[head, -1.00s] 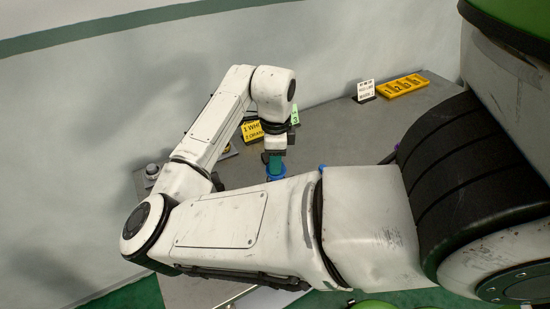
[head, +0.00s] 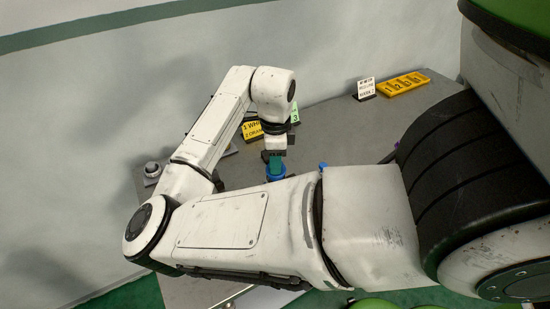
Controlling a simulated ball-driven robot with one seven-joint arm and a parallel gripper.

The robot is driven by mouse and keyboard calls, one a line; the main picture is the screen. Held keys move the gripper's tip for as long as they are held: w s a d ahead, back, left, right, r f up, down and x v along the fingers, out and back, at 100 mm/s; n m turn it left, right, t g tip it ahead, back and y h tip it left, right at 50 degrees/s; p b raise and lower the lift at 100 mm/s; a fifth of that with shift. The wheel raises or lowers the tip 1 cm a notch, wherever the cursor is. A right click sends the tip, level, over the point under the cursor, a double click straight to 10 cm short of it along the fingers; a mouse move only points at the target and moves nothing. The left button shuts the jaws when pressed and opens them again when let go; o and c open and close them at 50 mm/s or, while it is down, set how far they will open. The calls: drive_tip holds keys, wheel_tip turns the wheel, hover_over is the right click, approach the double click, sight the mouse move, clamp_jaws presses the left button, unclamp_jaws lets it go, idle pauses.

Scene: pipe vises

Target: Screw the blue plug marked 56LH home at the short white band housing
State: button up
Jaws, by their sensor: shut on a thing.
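My gripper (head: 275,160) points down at the middle of the bench, beyond my forearm. It is shut on a blue round piece (head: 275,173) with a teal part above it, which looks like the blue plug. Its 56LH mark cannot be read. My forearm hides what lies below the blue piece, so I cannot tell whether it touches a housing. The short white band housing cannot be made out.
The grey bench (head: 330,140) carries a yellow numbered tray (head: 403,84) and a white sign (head: 366,88) at the back right. A yellow sign (head: 252,130) and a green tag (head: 295,114) stand behind my gripper. A knob-like fitting (head: 152,170) is at the left.

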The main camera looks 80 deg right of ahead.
drive_tip(key=shift+f+b, duration=0.55)
drive_tip(key=shift+f, duration=0.6)
idle(1.0)
drive_tip(key=o, duration=1.1)
wheel_tip(320, 180, up, 11)
drive_tip(key=shift+f, duration=0.1)
